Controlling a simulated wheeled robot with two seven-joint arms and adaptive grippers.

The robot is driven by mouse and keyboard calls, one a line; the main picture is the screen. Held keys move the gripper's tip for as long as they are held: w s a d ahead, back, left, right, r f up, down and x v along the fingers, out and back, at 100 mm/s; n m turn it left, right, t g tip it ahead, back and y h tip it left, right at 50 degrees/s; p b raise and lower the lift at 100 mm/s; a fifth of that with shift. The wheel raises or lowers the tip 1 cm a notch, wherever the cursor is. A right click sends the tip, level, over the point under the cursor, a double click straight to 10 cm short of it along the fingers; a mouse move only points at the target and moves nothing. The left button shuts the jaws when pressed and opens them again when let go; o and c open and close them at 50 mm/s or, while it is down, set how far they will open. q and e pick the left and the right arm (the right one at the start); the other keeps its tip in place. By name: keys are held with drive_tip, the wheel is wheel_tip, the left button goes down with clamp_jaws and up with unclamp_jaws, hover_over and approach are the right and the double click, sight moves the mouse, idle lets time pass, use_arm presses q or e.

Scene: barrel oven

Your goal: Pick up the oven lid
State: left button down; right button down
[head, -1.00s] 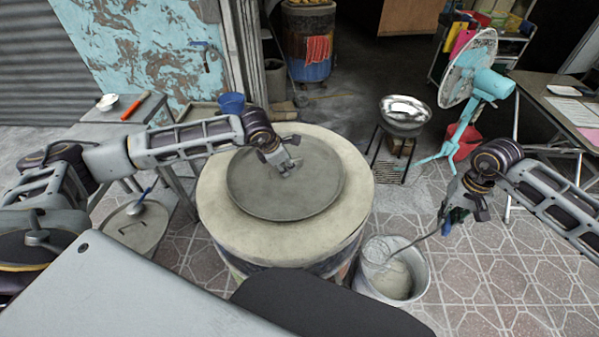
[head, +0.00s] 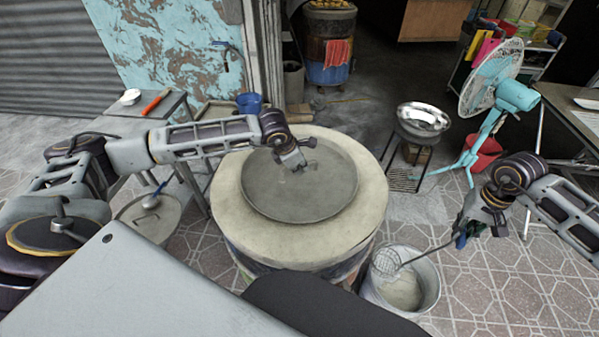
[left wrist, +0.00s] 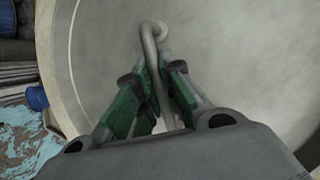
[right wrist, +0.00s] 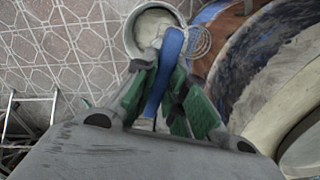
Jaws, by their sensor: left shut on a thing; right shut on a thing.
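The round grey oven lid (head: 300,203) lies flat on top of the barrel oven (head: 232,222). In the left wrist view the lid (left wrist: 235,70) fills most of the picture, with its curved metal handle (left wrist: 149,42) between the green fingers. My left gripper (head: 300,163) is shut on that handle over the lid. My right gripper (head: 470,230) is right of the oven and shut on a skimmer's blue handle (right wrist: 172,50). The skimmer's mesh head (head: 387,262) is at the white bucket.
The white bucket (head: 428,285) stands right of the oven. A metal bowl (head: 424,119) on a stand and a turquoise fan (head: 490,80) are behind it. A side table (head: 120,127) and a pan (head: 150,222) are at left. Tiled floor is free at the lower right.

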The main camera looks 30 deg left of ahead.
use_arm(q)
drive_tip(key=shift+r, duration=0.2)
drive_tip(key=shift+r, duration=4.9)
use_arm(e)
drive_tip(key=shift+f, duration=0.2)
